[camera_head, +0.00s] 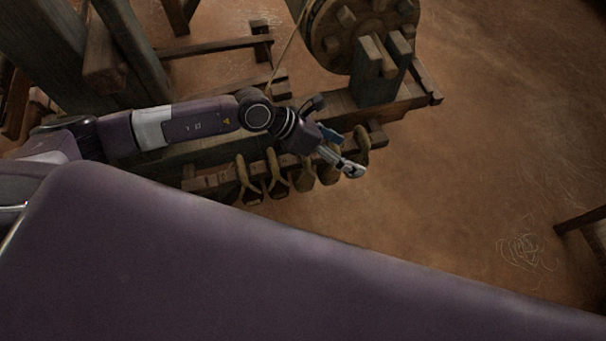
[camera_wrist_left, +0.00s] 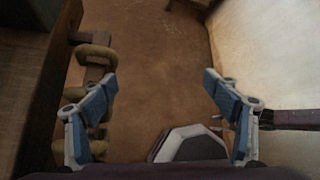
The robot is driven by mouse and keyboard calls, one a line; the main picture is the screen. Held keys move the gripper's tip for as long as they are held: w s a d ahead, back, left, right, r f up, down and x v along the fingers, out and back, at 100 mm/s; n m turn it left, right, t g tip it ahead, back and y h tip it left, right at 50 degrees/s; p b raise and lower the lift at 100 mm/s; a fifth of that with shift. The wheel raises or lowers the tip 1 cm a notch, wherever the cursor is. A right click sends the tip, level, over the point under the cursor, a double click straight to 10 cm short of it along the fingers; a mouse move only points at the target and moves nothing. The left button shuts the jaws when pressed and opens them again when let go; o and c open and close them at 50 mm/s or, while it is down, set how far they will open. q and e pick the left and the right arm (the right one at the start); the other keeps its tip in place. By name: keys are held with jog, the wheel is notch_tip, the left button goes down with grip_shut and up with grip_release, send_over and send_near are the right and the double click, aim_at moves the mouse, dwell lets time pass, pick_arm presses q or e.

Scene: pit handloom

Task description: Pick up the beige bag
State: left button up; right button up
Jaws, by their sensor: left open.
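I cannot pick out a clear beige bag in either view. Several tan, loop-shaped things (camera_head: 277,173) hang in a row on the low wooden rail, and I cannot tell whether one is the bag. My left gripper (camera_head: 343,162) is at the right end of this row, in front of the last loops and partly hiding them. Tan loops (camera_wrist_left: 97,53) show at left, beside and partly behind the left finger. My right gripper is not seen.
A wooden loom frame (camera_head: 372,95) with a toothed wheel (camera_head: 345,30) stands behind the left arm. Thick posts (camera_head: 130,45) rise at upper left. The earthen floor (camera_head: 480,130) is open to the right, with a wooden piece (camera_head: 580,218) at the right edge.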

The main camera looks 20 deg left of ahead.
aim_at(303, 168)
pick_arm(q)
jog(key=a+f+y, duration=0.2)
jog(key=a, duration=0.3)
jog(key=w+a+f+m+y, duration=0.1)
jog(key=a+f, duration=0.1)
jog(key=a, duration=0.2)
jog(key=w+a+f+m+y, duration=0.1)
jog(key=a+f+y, duration=0.1)
jog(key=a, duration=0.3)
jog(key=shift+a+y, duration=0.3)
jog(key=shift+a, duration=0.05)
jog(key=shift+g, duration=0.3)
jog(key=shift+w+p+x, duration=0.2)
jog(key=shift+p+x, duration=0.3)
jog(key=shift+x, duration=3.4)
jog(key=shift+d+r, duration=0.15)
jog(key=shift+c, duration=0.4)
jog(key=c, duration=1.8)
jog(key=shift+w+d+r, duration=0.1)
jog(key=shift+w+r, duration=0.1)
jog(key=shift+w, duration=0.05)
